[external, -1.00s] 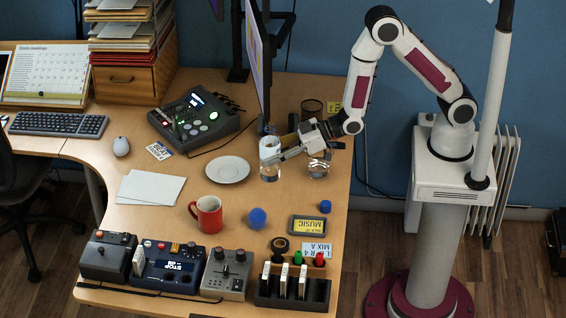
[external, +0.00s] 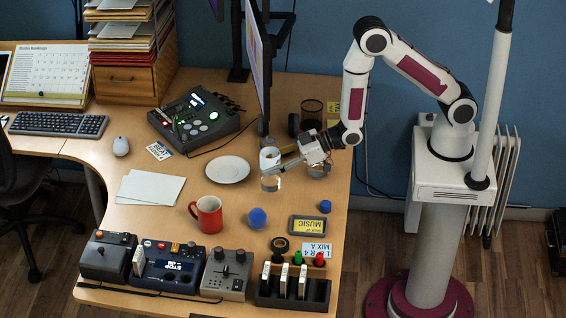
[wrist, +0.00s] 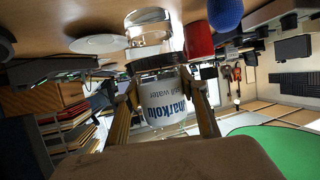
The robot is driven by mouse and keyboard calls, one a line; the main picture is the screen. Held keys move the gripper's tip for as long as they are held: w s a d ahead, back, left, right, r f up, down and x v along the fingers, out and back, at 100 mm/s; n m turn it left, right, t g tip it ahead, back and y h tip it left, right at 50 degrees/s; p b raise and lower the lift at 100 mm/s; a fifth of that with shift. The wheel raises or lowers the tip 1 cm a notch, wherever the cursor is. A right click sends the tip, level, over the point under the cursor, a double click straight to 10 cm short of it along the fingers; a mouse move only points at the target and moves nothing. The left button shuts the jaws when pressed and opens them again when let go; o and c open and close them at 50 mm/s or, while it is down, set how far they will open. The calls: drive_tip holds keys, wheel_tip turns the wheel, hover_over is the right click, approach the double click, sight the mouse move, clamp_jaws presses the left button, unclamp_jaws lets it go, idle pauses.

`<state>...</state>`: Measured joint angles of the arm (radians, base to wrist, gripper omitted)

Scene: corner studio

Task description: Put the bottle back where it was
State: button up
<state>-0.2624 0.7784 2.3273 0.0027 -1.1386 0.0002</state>
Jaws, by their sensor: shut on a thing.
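The bottle (external: 270,157) has a white label and a clear lower part, and looks about upright. In the external view it is at the right part of the desk, just left of my wrist. My gripper (external: 280,171) reaches it from the right and is shut on it. In the wrist view the label with blue print (wrist: 168,103) shows between my two fingers (wrist: 165,108). Whether its base touches the desk is not clear.
A white plate (external: 228,169) lies left of the bottle. Bare desk lies between bottle and ball.

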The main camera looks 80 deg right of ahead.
drive_tip(key=shift+f, duration=1.95)
drive_tip(key=shift+f, duration=0.15)
drive_tip(key=o, duration=1.3)
drive_tip(key=shift+o, duration=0.2)
drive_tip(key=shift+s+r, duration=0.1)
drive_tip(key=shift+r, duration=0.1)
drive_tip(key=v, duration=0.7)
drive_tip(key=shift+s+d, duration=0.1)
drive_tip(key=shift+s, duration=0.05)
drive_tip(key=shift+r, duration=0.1)
